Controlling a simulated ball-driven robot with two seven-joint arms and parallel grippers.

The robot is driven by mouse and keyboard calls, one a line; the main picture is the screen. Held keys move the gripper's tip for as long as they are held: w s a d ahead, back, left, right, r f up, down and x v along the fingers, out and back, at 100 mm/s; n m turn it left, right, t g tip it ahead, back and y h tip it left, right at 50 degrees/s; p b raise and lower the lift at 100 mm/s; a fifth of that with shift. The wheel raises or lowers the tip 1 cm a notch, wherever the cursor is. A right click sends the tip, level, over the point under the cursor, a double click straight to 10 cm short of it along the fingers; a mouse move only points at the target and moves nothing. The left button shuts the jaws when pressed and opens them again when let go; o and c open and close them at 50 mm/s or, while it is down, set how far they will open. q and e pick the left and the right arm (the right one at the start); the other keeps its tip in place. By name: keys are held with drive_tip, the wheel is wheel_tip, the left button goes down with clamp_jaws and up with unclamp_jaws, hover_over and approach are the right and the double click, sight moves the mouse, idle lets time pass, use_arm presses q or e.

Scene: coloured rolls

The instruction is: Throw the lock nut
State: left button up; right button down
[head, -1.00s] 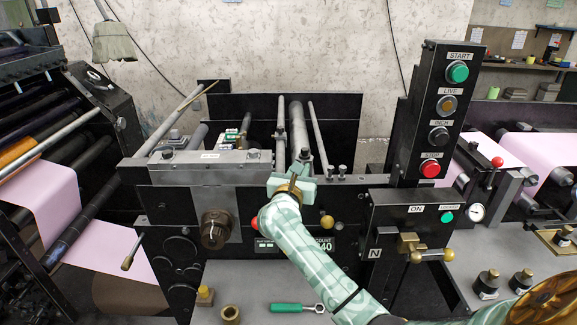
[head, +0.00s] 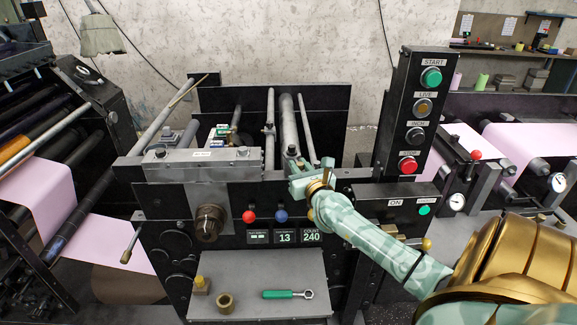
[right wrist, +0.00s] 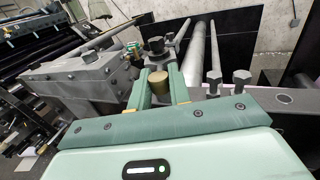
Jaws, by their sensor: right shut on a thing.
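My right gripper (head: 312,180) is at the front top edge of the black press, just right of the grey block. In the right wrist view its two green fingers (right wrist: 159,90) are shut on a short brass cylinder (right wrist: 158,82). I cannot tell whether this brass piece is the lock nut or whether it is fixed to the press. A dark knob-headed bolt (right wrist: 156,46) stands just beyond the fingertips, by the end of the grey roll (right wrist: 198,52). A loose brass ring-shaped nut (head: 224,303) lies on the grey shelf. My left gripper is out of view.
A button column (head: 408,110) rises right of my gripper. Hex bolts (right wrist: 241,80) stand right of the fingers. Pink web (head: 110,240) runs at left.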

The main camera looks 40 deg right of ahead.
idle(0.4)
drive_tip(key=c, duration=1.3)
unclamp_jaws()
drive_tip(key=shift+d, duration=0.1)
drive_tip(key=shift+c, duration=0.2)
drive_tip(key=p+v, duration=0.1)
drive_tip(key=v, duration=1.5)
drive_tip(key=shift+s, duration=0.2)
